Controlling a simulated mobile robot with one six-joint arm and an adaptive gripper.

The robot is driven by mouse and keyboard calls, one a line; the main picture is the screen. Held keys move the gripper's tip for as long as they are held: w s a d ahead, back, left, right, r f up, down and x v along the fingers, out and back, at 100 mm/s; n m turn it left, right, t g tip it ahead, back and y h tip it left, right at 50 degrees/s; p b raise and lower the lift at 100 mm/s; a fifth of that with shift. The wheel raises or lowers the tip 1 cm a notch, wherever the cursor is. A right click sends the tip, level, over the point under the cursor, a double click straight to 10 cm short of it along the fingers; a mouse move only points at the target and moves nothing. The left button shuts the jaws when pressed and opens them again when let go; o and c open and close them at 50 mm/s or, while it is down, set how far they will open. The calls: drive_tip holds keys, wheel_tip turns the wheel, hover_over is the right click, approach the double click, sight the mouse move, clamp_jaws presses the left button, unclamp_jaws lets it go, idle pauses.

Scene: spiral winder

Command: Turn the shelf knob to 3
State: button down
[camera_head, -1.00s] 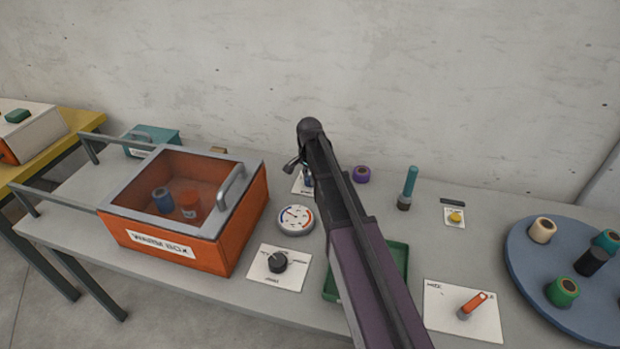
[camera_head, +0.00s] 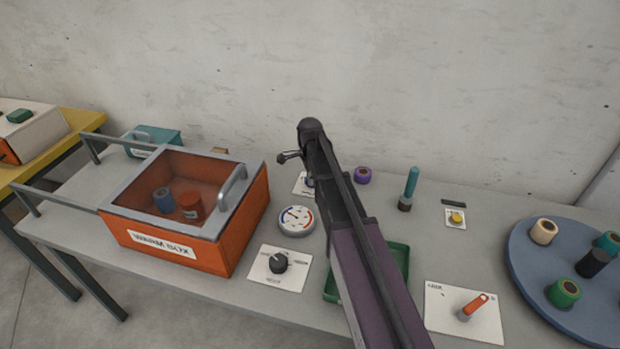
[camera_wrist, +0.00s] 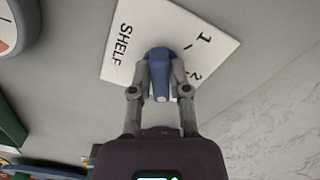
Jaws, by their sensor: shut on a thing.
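The shelf knob (camera_wrist: 160,85) is blue, with a pale spot at its lower end in the wrist view. It sits on a white plate (camera_wrist: 122,58) marked SHELF, with 1 and 2 visible; the 3 cannot be made out. My gripper (camera_wrist: 160,69) is shut on the knob, one finger on each side. In the head view the white plate (camera_head: 299,187) and a bit of the blue knob (camera_head: 310,182) show behind my arm, which hides most of them.
A round gauge (camera_head: 297,221) and a black knob on a white plate (camera_head: 278,262) are near. The orange warm box (camera_head: 200,255) stands left. A green tray (camera_head: 398,262) is partly behind my arm. A purple spool (camera_head: 363,175) and teal-handled item (camera_head: 411,183) stand right.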

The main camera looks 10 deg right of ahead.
drive_tip(key=shift+s, duration=0.15)
drive_tip(key=c, duration=0.6)
unclamp_jaws()
drive_tip(key=shift+n, duration=0.4)
